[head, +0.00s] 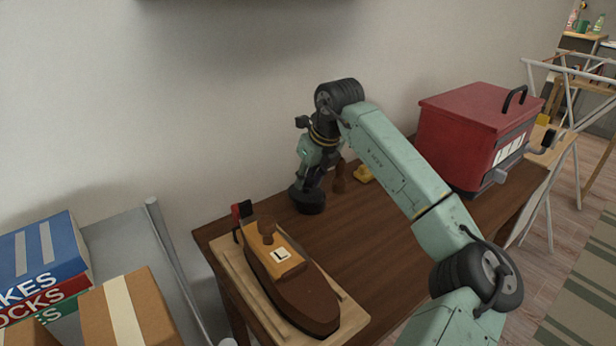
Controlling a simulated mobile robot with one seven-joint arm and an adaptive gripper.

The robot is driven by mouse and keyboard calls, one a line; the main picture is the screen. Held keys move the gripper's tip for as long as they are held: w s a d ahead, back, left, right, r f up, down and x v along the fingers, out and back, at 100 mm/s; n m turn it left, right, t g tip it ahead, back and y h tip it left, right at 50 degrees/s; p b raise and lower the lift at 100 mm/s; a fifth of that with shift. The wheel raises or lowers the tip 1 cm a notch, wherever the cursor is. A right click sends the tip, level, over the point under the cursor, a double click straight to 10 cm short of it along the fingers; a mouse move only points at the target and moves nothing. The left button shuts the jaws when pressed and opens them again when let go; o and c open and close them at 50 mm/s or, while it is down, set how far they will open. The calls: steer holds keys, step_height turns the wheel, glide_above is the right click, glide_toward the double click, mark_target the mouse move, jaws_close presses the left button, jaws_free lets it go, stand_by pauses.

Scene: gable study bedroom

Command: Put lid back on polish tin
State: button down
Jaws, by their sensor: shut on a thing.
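My gripper (308,178) points down at the back of the brown table, near the wall. It is small and dark in the head view, and its fingers are hard to make out. It is shut on what looks like the lid, at a dark round shape (308,200) low over or on the tabletop. I cannot tell lid and polish tin apart there. Whether they touch or are lined up is not clear.
A wooden toy boat (290,275) lies on a pale board at the table's (375,245) front left. A red chest (470,135) stands at the right. A small brown object (340,178) and a yellow one (363,174) are just right of my gripper. The table's middle is clear.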

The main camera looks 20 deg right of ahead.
steer(key=shift+w+d+r+p, duration=0.1)
steer(key=shift+d+r+p, duration=0.1)
steer(key=shift+d+p, duration=0.3)
steer(key=shift+r, duration=0.1)
stand_by(0.6)
steer(key=shift+d, duration=0.5)
stand_by(0.5)
stand_by(0.5)
steer(key=c, duration=1.2)
jaws_free()
steer(key=o, duration=0.5)
steer(key=shift+r, duration=0.1)
